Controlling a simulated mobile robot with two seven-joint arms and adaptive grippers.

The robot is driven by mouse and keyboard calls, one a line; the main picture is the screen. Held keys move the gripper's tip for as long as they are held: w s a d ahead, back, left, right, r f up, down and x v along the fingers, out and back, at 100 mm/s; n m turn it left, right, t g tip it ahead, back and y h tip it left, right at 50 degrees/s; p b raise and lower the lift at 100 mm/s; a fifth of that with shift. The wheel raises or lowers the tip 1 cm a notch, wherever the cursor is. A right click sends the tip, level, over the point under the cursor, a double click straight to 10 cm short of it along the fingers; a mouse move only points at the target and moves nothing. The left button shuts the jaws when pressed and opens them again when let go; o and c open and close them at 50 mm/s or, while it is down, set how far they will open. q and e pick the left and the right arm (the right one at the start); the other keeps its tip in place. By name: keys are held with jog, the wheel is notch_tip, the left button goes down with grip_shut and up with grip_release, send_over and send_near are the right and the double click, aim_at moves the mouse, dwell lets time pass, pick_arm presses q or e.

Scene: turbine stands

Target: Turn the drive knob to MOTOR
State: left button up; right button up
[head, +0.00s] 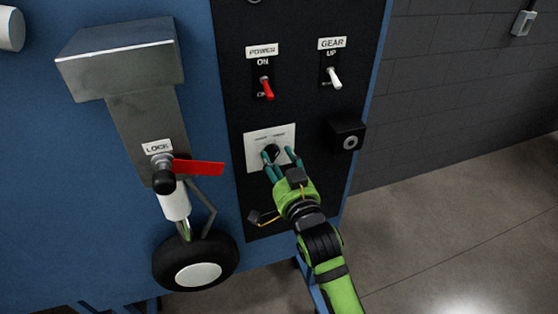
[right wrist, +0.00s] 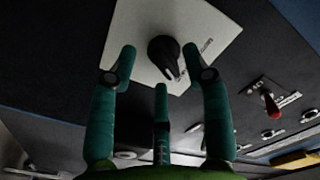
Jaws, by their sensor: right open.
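The drive knob (right wrist: 165,56) is a black pointer knob on a white label plate (right wrist: 205,18). In the head view the plate (head: 256,149) sits on the black panel, and the knob (head: 271,151) is partly hidden by my fingers. The plate's lettering is too small to read. My right gripper (head: 279,160) has its fingers spread in front of the knob. In the right wrist view the open teal fingers (right wrist: 160,65) stand on either side of the knob, with the third below it. I cannot tell whether any finger touches it. My left gripper is not in view.
Above the plate are a red POWER switch (head: 267,89) and a white GEAR switch (head: 334,78). A black box with a round fitting (head: 347,137) sticks out at right.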

grip_shut()
jog(key=shift+n, duration=0.3)
jog(key=shift+r+n+p, duration=0.15)
jog(key=shift+n+p, duration=0.65)
jog(key=shift+n, duration=0.1)
jog(key=n+p, duration=0.1)
jog(key=n, duration=0.2)
jog(key=shift+r+p, duration=0.1)
jog(key=shift+p, duration=0.2)
jog(key=n+p, duration=0.1)
jog(key=n, duration=0.2)
jog(key=shift+n, duration=0.4)
jog(key=shift+n+p, duration=0.4)
jog(key=shift+n, duration=1)
